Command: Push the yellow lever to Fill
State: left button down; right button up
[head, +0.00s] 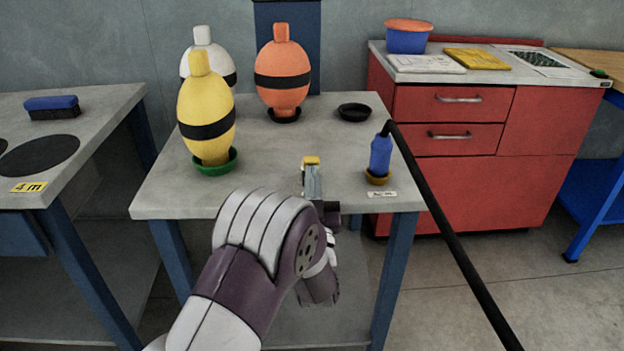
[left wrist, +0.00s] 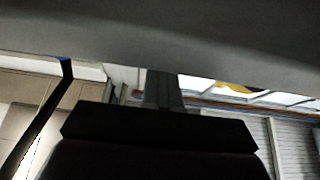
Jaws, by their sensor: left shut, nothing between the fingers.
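A small yellow piece (head: 311,160), which looks like the lever's end, shows at the front middle of the grey table (head: 160,200) in the head view. My left gripper (head: 312,180) is shut and empty, its grey fingers pointing away from me just in front of the yellow piece. I cannot tell whether they touch. The gripper also shows in the left wrist view (left wrist: 165,90), below a broad grey surface. A small white label (head: 382,194) sits at the table's front right; its text is too small to read. My right gripper is not in view.
A blue nozzle (head: 380,156) with a black hose (head: 445,235) stands in a brown dish (head: 377,177) to the right. A yellow buoy (head: 206,105), an orange buoy (head: 282,72) and a white buoy (head: 203,48) stand behind. An empty black dish (head: 354,112) is at the back right.

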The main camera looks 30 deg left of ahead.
aim_at(311, 158)
pick_arm(q)
jog(key=shift+w+a+r+g+h+p, duration=0.25)
jog(key=shift+r+g+p, duration=0.4)
jog(key=shift+p, duration=1.2)
jog(key=shift+w+a+r+g+h+p, duration=0.1)
jog(key=shift+w+r+g+h+p, duration=0.35)
jog(key=shift+p, duration=1.35)
jog(key=shift+w+a+r+g+h+p, duration=0.15)
jog(key=shift+r+g+h+p, duration=0.45)
jog(key=shift+p, duration=1.25)
jog(key=w+g+p, duration=0.1)
jog(key=p, duration=0.2)
jog(key=a+g+h+p, duration=0.1)
jog(key=g+p, duration=0.1)
jog(key=p, duration=0.1)
jog(key=w+r+g+h+p, duration=0.1)
jog(key=p, duration=0.3)
jog(key=shift+w+a+g, duration=0.3)
jog(key=shift+a, duration=0.05)
jog(key=shift+w+a+f+g+h+p, duration=0.1)
jog(key=shift+w+a+g+h+p, duration=0.1)
jog(key=shift+w+g+h+p, duration=0.25)
jog(key=shift+w+a+f+p, duration=0.15)
jog(key=shift+p, duration=0.25)
jog(key=shift+w, duration=0.1)
jog(key=shift+r, duration=0.2)
